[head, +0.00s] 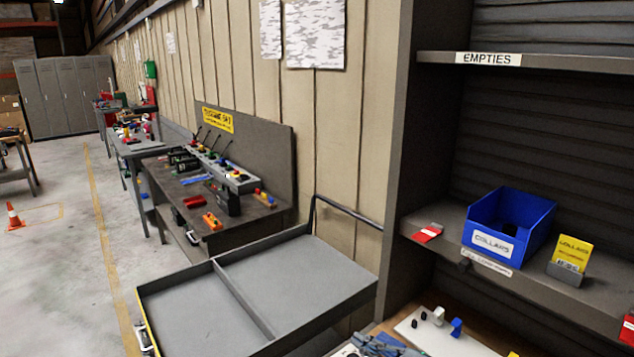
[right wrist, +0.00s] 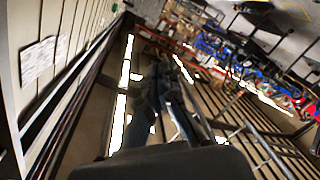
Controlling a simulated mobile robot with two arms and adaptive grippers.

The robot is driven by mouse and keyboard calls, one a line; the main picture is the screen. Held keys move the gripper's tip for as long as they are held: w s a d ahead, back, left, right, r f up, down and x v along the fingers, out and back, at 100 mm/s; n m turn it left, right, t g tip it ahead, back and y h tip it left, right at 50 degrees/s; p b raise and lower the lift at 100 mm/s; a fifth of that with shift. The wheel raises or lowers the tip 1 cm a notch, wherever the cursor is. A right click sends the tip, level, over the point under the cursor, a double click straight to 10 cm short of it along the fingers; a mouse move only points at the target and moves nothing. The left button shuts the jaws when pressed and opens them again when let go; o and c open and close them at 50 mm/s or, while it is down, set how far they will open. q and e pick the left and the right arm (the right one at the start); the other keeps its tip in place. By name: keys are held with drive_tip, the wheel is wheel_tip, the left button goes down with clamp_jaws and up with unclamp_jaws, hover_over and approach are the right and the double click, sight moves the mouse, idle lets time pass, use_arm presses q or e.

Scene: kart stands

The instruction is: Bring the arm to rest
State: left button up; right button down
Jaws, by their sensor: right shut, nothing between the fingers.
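My right gripper (right wrist: 162,78) shows in the middle of the right wrist view, its dark fingers together and empty. The wrist camera looks tilted across the hall, and the fingers touch nothing that I can make out. In the head view a blue-grey shape (head: 385,345) sits at the bottom edge, cut off by the frame; I cannot tell whether it is part of my right arm. My left gripper is in neither view.
A grey two-part cart (head: 215,290) stands at lower middle. Right of it, a shelf (head: 440,222) holds a blue collars bin (head: 532,222) and a yellow card (head: 572,250). A white board (head: 425,335) lies below.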

drive_tip(key=s+d+r+m+t+h, duration=0.2)
drive_tip(key=d+r+m+t+h, duration=0.5)
drive_tip(key=m, duration=0.3)
drive_tip(key=s+d+f+m+g+h, duration=0.4)
drive_tip(key=s+d+f+m+h, duration=0.3)
drive_tip(key=d+f+h, duration=0.2)
drive_tip(key=s+a+f+g+y, duration=0.15)
drive_tip(key=s+f+g, duration=0.25)
drive_tip(key=s, duration=0.4)
drive_tip(key=s+a+f+n+g+y, duration=0.1)
drive_tip(key=s+a+f+g, duration=0.1)
drive_tip(key=s+f+g, duration=0.35)
drive_tip(key=s+a+f+g+y, duration=0.2)
drive_tip(key=s+f, duration=0.1)
drive_tip(key=s, duration=0.6)
wheel_tip(320, 180, down, 33)
drive_tip(key=s+g+b, duration=0.1)
drive_tip(key=s+b, duration=0.1)
drive_tip(key=b, duration=0.4)
drive_tip(key=s+d+f+g+b, duration=0.1)
drive_tip(key=s+f+b, duration=0.4)
drive_tip(key=s+f, duration=1.1)
wheel_tip(320, 180, down, 4)
drive_tip(key=shift+s+d+r, duration=0.15)
drive_tip(key=shift+d, duration=0.7)
